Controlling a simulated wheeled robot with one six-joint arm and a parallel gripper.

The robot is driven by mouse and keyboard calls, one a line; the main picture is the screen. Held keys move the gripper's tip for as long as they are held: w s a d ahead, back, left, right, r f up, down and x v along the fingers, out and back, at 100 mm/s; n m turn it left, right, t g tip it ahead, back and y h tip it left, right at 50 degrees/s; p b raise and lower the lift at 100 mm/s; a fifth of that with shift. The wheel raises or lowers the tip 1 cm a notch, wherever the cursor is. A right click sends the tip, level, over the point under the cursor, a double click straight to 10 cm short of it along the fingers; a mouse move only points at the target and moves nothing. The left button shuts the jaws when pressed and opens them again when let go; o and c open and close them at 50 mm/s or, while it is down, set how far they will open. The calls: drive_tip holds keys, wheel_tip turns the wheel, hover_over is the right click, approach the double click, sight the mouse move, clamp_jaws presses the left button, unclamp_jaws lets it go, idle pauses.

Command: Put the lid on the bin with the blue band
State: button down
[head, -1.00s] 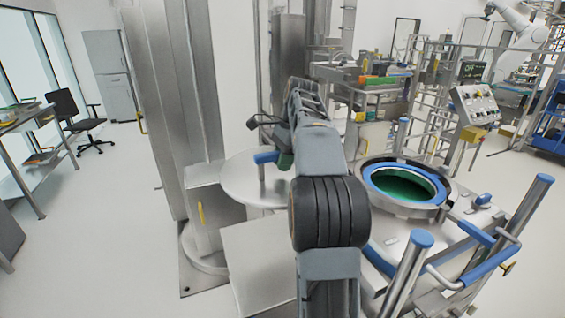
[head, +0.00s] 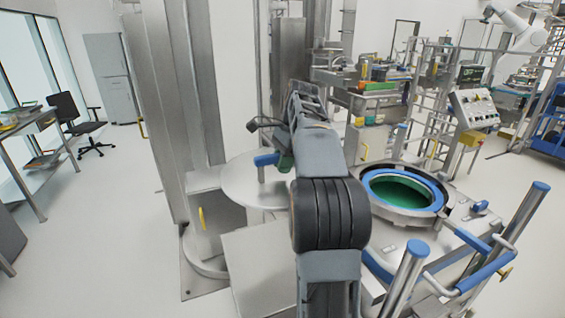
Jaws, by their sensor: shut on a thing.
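The bin with the blue band (head: 447,192) stands open at the right. Its ring-shaped rim has a blue band around a green inside. The lid (head: 238,184) is a round, flat metal disc left of my arm, apart from the bin. A blue handle (head: 265,159) shows on the lid's upper side. My gripper (head: 277,160) is at this handle, shut on the lid. My arm hides part of the gripper and the lid's right side, so the exact grip is not clear.
A steel column (head: 195,90) rises behind the lid at the left. Blue-capped posts (head: 416,249) and blue-gripped rails (head: 485,275) stand at the bin's front right. A control panel (head: 474,108) is farther back. Open floor (head: 100,230) lies at the left.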

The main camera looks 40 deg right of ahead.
drive_tip(key=shift+r+p, duration=3.1)
drive_tip(key=shift+r, duration=0.05)
